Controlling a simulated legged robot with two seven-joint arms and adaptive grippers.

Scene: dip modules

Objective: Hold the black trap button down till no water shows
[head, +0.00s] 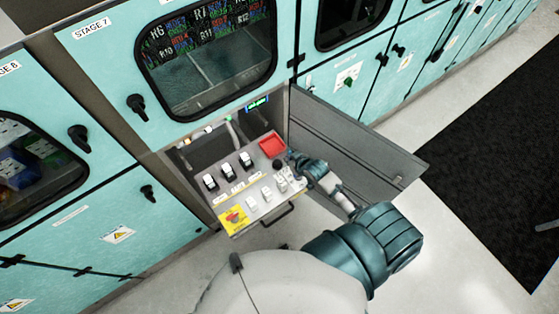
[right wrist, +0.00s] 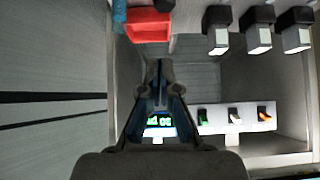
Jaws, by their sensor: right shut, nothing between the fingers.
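In the head view, a pulled-out panel (head: 238,197) in the open lower bay carries a row of black-topped white units (head: 228,169); they also show at the top right of the right wrist view (right wrist: 258,30). A dark round knob-like thing (head: 277,163) lies beside my right gripper (head: 291,160); I cannot tell which part is the trap button. No water can be made out. My right gripper is shut and empty at the panel's right side; its fingers (right wrist: 160,72) show close together in the right wrist view. My left gripper is out of view.
A red tray (head: 272,146) sits at the panel's back right and also shows in the right wrist view (right wrist: 148,25). A green-lit display (right wrist: 160,121) and small coloured switches (right wrist: 235,117) are inside the bay.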

